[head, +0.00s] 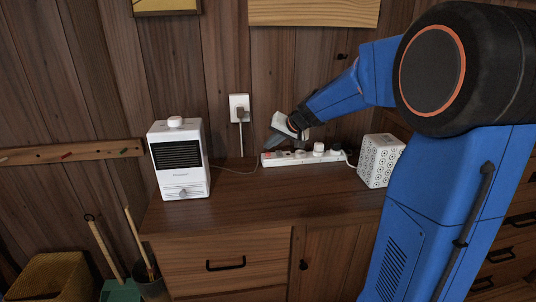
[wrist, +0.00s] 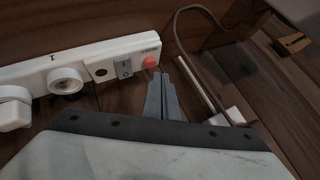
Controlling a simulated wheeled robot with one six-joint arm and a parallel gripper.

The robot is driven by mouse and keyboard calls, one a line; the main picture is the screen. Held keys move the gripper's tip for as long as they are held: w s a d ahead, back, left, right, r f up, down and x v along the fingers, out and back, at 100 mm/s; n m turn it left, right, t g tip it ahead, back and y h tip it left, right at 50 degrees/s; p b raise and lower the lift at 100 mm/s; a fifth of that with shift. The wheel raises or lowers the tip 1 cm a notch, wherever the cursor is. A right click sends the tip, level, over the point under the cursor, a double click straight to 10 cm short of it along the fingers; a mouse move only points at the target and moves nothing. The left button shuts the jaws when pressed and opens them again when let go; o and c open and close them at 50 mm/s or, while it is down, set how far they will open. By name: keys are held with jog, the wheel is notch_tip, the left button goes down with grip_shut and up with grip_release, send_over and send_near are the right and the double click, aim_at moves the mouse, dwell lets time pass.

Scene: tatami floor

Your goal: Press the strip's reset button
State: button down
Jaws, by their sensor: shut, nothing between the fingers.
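The white power strip (head: 330,156) lies on the wooden cabinet top against the wall; it also shows in the wrist view (wrist: 108,52). At its right end in the wrist view is a round red button (wrist: 149,62), beside a dark rocker switch (wrist: 124,68). My gripper (wrist: 160,75) is shut and empty. Its fingertips appear just beside the red button, to its lower right in the wrist view; I cannot tell whether they touch the strip. In the head view my gripper (head: 270,141) is over the strip's left end, and the button is not clear there.
A white heater-like box (head: 180,160) stands left of the strip, and a patterned white box (head: 380,160) stands at its right. A wall outlet (head: 239,108) with a plug and cord is behind. White plugs (wrist: 66,80) sit in the strip. The cabinet top's front (head: 255,208) is clear.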

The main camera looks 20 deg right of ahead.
jog(key=shift+f, duration=0.2)
jog(key=shift+f, duration=0.25)
jog(key=shift+f, duration=0.4)
dwell(0.9)
jog(key=shift+r, duration=0.15)
jog(key=shift+r, duration=0.7)
notch_tip(320, 180, up, 5)
jog(key=shift+r, duration=0.1)
dwell(0.6)
dwell(0.4)
